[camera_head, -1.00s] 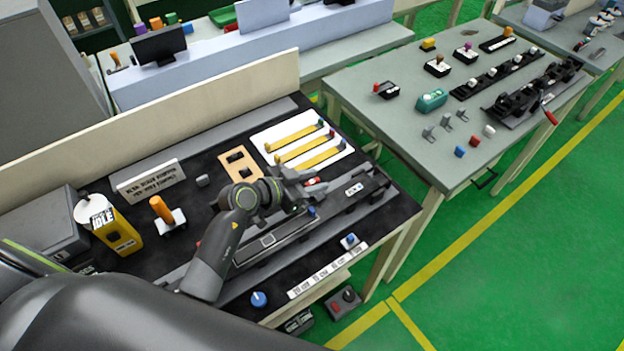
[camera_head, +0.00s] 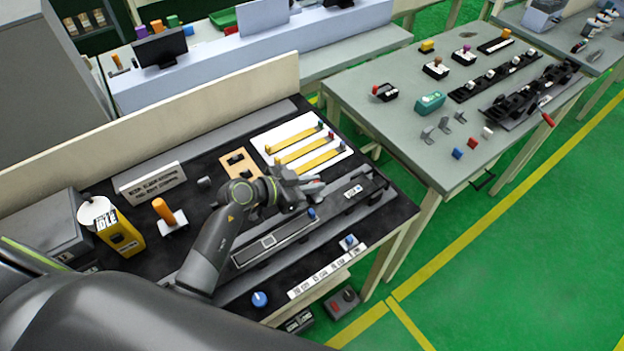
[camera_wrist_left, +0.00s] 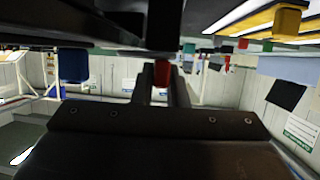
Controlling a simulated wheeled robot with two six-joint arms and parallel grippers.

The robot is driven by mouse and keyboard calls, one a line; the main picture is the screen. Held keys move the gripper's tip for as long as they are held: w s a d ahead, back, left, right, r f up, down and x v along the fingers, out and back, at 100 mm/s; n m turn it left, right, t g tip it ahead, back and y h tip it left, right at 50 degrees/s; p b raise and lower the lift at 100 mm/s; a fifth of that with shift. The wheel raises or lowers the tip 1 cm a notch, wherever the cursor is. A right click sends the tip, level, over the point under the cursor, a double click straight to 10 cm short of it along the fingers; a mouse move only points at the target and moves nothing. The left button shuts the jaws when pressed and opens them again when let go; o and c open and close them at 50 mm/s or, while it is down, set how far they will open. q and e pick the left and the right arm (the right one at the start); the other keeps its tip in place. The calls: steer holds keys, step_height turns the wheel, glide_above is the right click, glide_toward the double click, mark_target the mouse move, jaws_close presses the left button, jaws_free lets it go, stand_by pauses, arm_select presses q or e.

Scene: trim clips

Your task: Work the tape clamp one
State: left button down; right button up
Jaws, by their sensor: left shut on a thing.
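The fixture (camera_head: 360,193), dark with a small white label, lies on the near right of the black bench top; I take it to be the tape clamp, but its number is not readable. My left gripper (camera_head: 309,186) is at its left end, above a long grey rail. In the left wrist view its fingers (camera_wrist_left: 162,85) are shut on a small red handle (camera_wrist_left: 161,72). The gripper mostly hides this handle in the head view. My right gripper is not in view.
A white board with yellow strips (camera_head: 284,134) lies behind the gripper. A blue knob (camera_head: 311,213) is close below it. An orange-handled lever (camera_head: 164,212) and a yellow box (camera_head: 122,236) stand left. Another table (camera_head: 400,120) stands right, across a gap.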

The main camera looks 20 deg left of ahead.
arm_select(q)
steer(key=shift+r+m+g+h+p, duration=0.2)
steer(key=shift+m+g+h+p, duration=0.45)
steer(key=shift+m+g, duration=0.15)
steer(key=shift+m+g+h, duration=0.25)
steer(key=shift+m+g, duration=0.15)
steer(key=shift+w+f+m+g+h, duration=0.1)
steer(key=shift+f+m+g+h, duration=0.1)
steer(key=shift+m+g+h, duration=0.5)
steer(key=shift+f+m+g+h, duration=0.1)
steer(key=shift+m+g+h, duration=0.2)
steer(key=shift+m+g, duration=0.9)
steer(key=m+g+b, duration=0.2)
steer(key=m+g, duration=0.1)
steer(key=g, duration=0.1)
steer(key=shift+f+b, duration=0.15)
steer(key=shift+b, duration=0.2)
steer(key=shift+m+g+b, duration=1.65)
steer(key=shift+m+g, duration=0.05)
steer(key=shift+g, duration=0.1)
steer(key=shift+r, duration=0.2)
